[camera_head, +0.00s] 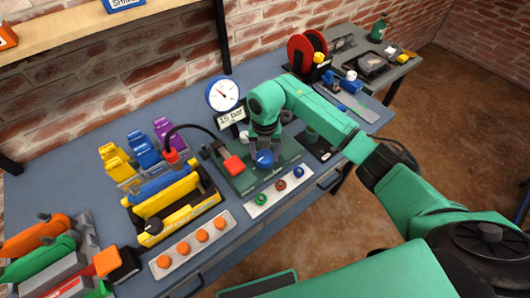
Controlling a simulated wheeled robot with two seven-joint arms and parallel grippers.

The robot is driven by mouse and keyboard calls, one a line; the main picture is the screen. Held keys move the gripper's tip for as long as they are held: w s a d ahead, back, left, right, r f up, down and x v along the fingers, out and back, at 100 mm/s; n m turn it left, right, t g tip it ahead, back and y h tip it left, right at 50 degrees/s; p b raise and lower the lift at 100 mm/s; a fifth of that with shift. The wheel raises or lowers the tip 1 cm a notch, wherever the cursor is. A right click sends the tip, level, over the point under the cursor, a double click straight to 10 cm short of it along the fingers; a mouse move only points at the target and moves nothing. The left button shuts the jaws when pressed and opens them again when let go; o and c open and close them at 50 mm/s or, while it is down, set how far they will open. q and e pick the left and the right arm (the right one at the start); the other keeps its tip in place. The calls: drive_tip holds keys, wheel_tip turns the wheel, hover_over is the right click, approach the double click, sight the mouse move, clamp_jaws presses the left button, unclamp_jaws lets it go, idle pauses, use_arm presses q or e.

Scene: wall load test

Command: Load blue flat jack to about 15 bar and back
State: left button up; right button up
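A blue flat jack (160,184) sits in a yellow frame (182,205), with a red coupling (171,156) and black hose (198,128) at its far end. A round white gauge (222,93) stands above a "15 bar" sign (231,117). A dark green pump base (243,182) with a red block (234,165) is below them. My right gripper (265,146) points down at a round blue knob (265,158) over this base. Its fingertips are at the knob, but whether they are closed on it is unclear. My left gripper is out of view.
Yellow, blue and purple pieces (143,149) stand behind the frame. A strip of orange knobs (192,244) and a white tray of coloured rings (280,189) lie in front. A red reel (307,50) is at the back right. My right arm covers the right front.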

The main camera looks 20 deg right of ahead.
drive_tip(key=shift+c, duration=1)
drive_tip(key=shift+w+f+n+b, duration=0.1)
drive_tip(key=shift+f+n+b, duration=0.05)
drive_tip(key=shift+n+b, duration=1.35)
drive_tip(key=n+b, duration=0.3)
drive_tip(key=n, duration=0.2)
drive_tip(key=shift+n+b, duration=0.3)
drive_tip(key=shift+b, duration=0.05)
drive_tip(key=n+b, duration=0.2)
drive_tip(key=n, duration=0.2)
drive_tip(key=shift+b, duration=0.4)
drive_tip(key=n, duration=0.1)
drive_tip(key=n+b, duration=0.1)
drive_tip(key=n, duration=0.1)
drive_tip(key=n+b, duration=0.1)
drive_tip(key=shift+r+n, duration=0.25)
drive_tip(key=shift+n, duration=0.05)
